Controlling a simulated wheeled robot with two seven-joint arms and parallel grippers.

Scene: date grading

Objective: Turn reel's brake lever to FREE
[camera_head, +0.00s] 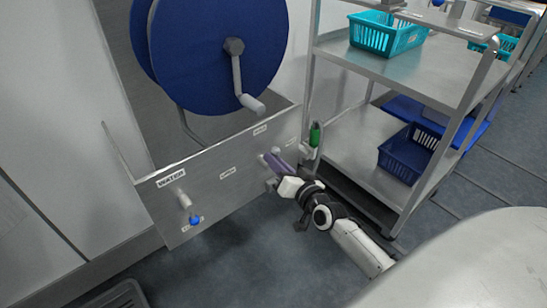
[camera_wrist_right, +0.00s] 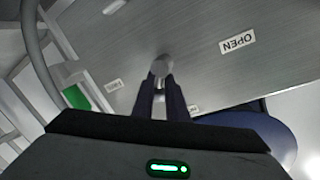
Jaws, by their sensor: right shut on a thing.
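The reel (camera_head: 215,55) is a large blue disc with a grey crank, mounted above a metal panel (camera_head: 235,155). My right gripper (camera_head: 273,161) is at the panel's right part, and its dark fingers are shut on a small grey lever (camera_wrist_right: 161,66) standing out from the panel. In the head view only a bit of the lever shows beside the fingertips. The right wrist view shows the two fingers (camera_wrist_right: 162,85) on either side of it. A label reading OPEN (camera_wrist_right: 237,41) is upside down there; other small labels are unreadable. My left gripper is out of view.
A green-handled part (camera_head: 314,135) is just right of my right gripper. A blue valve handle (camera_head: 195,219) is at the panel's lower left, under a WATER label (camera_head: 171,178). A metal shelf cart (camera_head: 400,72) with baskets stands close on the right.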

